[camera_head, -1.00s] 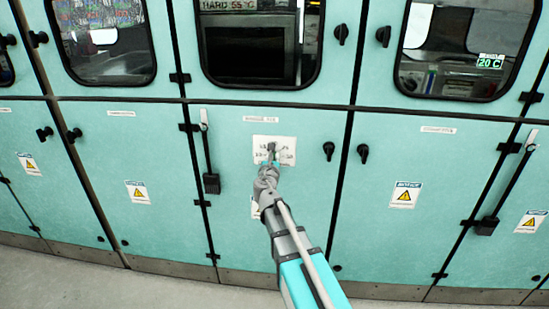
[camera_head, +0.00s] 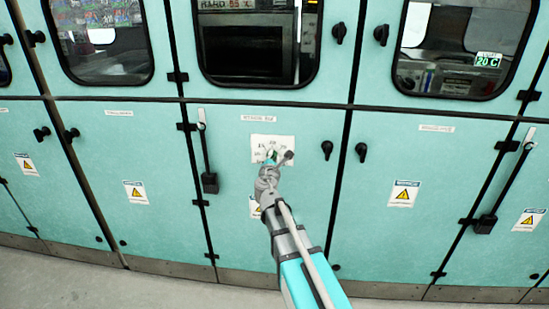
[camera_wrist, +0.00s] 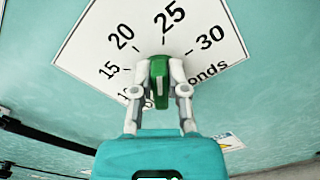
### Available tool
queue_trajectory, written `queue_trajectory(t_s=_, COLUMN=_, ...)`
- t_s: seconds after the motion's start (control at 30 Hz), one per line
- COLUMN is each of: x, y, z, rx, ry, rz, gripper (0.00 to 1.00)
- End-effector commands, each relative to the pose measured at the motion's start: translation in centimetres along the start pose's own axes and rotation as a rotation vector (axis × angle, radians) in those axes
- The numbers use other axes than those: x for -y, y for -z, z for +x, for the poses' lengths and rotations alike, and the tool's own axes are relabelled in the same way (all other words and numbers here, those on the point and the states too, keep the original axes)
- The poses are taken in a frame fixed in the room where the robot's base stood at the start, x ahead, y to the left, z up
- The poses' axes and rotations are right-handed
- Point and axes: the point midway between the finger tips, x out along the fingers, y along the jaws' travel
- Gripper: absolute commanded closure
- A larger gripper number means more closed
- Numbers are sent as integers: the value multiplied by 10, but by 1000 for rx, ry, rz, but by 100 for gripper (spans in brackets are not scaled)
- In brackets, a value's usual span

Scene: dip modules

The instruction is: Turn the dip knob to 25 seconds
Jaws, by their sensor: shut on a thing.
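The dip knob (camera_wrist: 158,82) is green and sits on a white dial plate (camera_wrist: 95,45) marked 15, 20, 25, 30 and "seconds", with part of the lettering hidden behind my gripper. My gripper (camera_wrist: 160,68) is shut on the knob, one grey finger on each side. The knob's upper end points up in the wrist view, close to the short tick below 25. In the head view my gripper (camera_head: 271,163) is at the dial plate (camera_head: 258,142) on the middle lower door, covering much of it.
Turquoise cabinet doors (camera_head: 420,190) fill the wall, with black latches (camera_head: 327,150) right of the dial and a hanging black handle (camera_head: 209,182) to its left. Windows sit above. The grey floor (camera_head: 60,280) at front left is clear.

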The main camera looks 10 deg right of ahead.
Motion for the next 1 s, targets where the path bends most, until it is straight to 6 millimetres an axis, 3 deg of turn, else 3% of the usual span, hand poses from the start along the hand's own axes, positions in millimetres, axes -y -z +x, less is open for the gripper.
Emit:
queue_trajectory(t_s=0.3, x=3, y=-1, z=0, rx=2, ry=3, rz=114, gripper=100)
queue_trajectory(t_s=0.7, x=3, y=-1, z=-1, rx=2, ry=3, rz=124, gripper=100)
queue_trajectory(t_s=0.73, x=3, y=-1, z=-1, rx=2, ry=3, rz=124, gripper=79)
queue_trajectory(t_s=0.9, x=2, y=0, z=0, rx=2, ry=2, rz=123, gripper=47)
queue_trajectory(t_s=1.0, x=2, y=0, z=0, rx=1, ry=2, rz=123, gripper=46)
